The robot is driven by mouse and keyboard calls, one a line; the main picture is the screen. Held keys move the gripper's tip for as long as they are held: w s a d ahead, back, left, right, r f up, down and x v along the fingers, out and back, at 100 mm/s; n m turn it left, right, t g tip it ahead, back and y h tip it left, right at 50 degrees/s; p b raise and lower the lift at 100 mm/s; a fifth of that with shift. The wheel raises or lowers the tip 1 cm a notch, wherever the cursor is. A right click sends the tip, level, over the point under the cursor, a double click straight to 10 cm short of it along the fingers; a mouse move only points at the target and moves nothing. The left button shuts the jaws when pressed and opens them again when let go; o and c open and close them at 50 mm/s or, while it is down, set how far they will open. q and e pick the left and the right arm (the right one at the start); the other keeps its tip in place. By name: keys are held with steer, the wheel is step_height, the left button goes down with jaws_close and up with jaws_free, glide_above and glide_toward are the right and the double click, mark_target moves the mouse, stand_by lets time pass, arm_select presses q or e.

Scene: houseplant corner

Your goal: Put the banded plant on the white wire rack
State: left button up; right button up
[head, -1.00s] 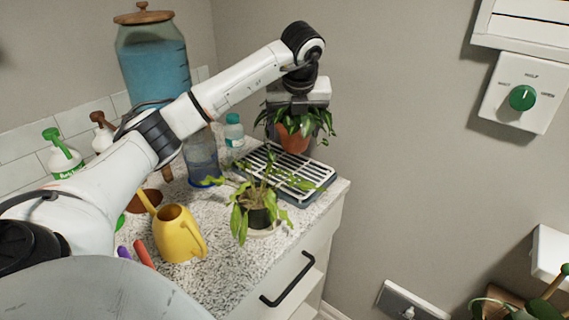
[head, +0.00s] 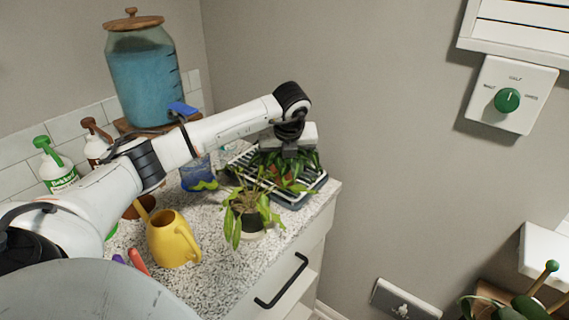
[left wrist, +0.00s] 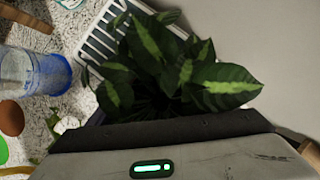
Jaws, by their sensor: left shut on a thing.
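The banded plant, dark green leaves with pale stripes, shows in the left wrist view (left wrist: 150,60) and in the head view (head: 305,163). A little of its terracotta pot (head: 282,172) shows among the leaves. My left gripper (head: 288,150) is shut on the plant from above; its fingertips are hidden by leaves. The white wire rack (head: 298,190) lies on a dark tray at the counter's back right, and shows at the top of the left wrist view (left wrist: 103,32). The plant is over the rack; I cannot tell whether the pot touches it. My right gripper is out of view.
A trailing plant in a dark pot (head: 253,219) stands just in front of the rack. A yellow watering can (head: 172,240) is nearer left. A blue-filled dispenser (head: 143,75) and spray bottles (head: 56,165) stand at the back left. The counter's right edge is close to the rack.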

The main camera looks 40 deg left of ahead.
arm_select(q)
steer(key=o, duration=1.4)
steer(key=shift+f, duration=0.1)
steer(key=b+v, duration=0.1)
steer(key=v, duration=1.1)
